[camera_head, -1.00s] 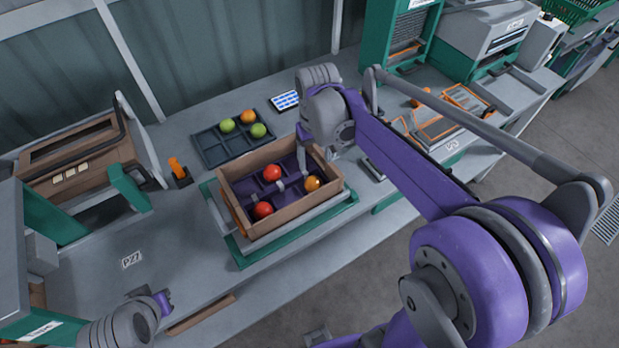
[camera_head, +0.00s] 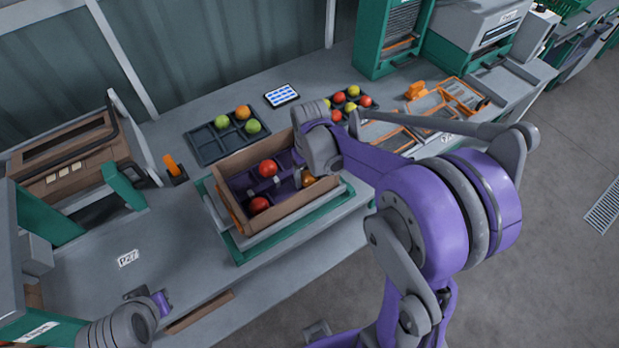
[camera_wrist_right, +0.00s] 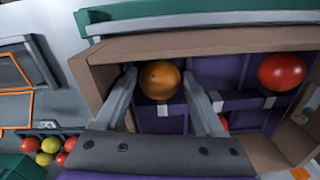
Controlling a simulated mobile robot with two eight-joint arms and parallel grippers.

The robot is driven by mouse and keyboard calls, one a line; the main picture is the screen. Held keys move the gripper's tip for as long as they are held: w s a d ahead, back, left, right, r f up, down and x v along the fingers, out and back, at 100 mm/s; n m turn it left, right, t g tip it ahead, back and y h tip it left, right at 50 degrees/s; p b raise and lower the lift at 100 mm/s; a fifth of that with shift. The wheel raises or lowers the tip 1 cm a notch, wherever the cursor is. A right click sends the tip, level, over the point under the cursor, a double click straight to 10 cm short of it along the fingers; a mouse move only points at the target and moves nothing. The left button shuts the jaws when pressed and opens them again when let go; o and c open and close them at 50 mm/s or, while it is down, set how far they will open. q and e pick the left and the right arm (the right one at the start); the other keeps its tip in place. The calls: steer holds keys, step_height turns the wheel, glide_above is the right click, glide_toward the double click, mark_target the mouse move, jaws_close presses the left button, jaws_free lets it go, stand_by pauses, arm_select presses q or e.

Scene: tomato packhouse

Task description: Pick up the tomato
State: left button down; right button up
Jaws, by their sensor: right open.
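An orange tomato (camera_head: 308,181) sits in the right part of a brown crate (camera_head: 288,210), partly covered by my right gripper in the head view. In the right wrist view the orange tomato (camera_wrist_right: 159,80) lies between the two grey fingers of my right gripper (camera_wrist_right: 160,76), which are open with one on each side. In the head view my right gripper (camera_head: 308,173) is low over the crate's right end. Two red tomatoes (camera_head: 268,168) (camera_head: 259,204) lie in the crate's left part. My left gripper (camera_head: 152,298) is at lower left; its jaws are unclear.
The crate has purple dividers and stands on a green-edged stand (camera_head: 240,256). Behind it are a dark tray (camera_head: 205,148) with green and orange tomatoes and a small tablet (camera_head: 282,95). More mixed tomatoes (camera_head: 352,91) stand at the back right. The bench's front left is mostly clear.

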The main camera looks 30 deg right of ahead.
steer(key=c, duration=0.6)
steer(key=shift+o, duration=0.2)
steer(key=shift+r, duration=0.1)
